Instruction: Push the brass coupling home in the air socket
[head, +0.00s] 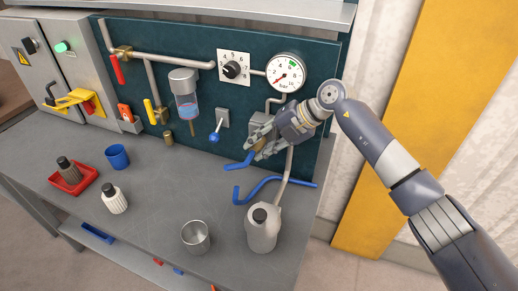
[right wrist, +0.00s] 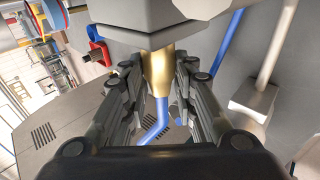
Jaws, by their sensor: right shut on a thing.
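My right gripper (head: 259,146) is at the right end of the teal panel, with its fingers shut around the brass coupling (right wrist: 157,70). In the right wrist view the gripper (right wrist: 158,92) has one finger on each side of it. The coupling is upright, with a blue hose (right wrist: 158,118) leaving its lower end. Its top meets the underside of a grey block (right wrist: 150,18), which appears to be the air socket. I cannot tell how deep it sits. In the head view the fingers largely hide the coupling, and the grey block (head: 259,121) is partly covered. My left gripper is not in view.
A grey jug (head: 262,232) and metal cup (head: 196,238) stand at the bench front. A blue hose length (head: 262,187) lies behind the jug. A blue-knobbed lever (head: 215,136) and pressure gauge (head: 286,72) are near the gripper.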

